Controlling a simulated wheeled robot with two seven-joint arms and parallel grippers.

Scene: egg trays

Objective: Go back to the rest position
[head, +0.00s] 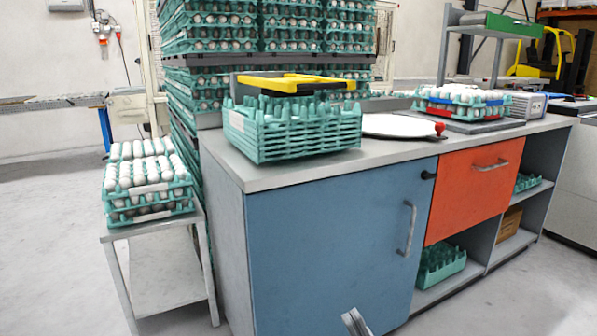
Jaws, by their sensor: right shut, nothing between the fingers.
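My right gripper (352,318) shows only as a small grey tip at the bottom edge, in front of the blue cabinet door. It is shut and empty, and it is apart from the trays and the counter. The rest of it is cut off by the picture edge. My left gripper is out of the picture.
Egg trays (148,180) sit on a low side table (150,228). Floor is clear at left.

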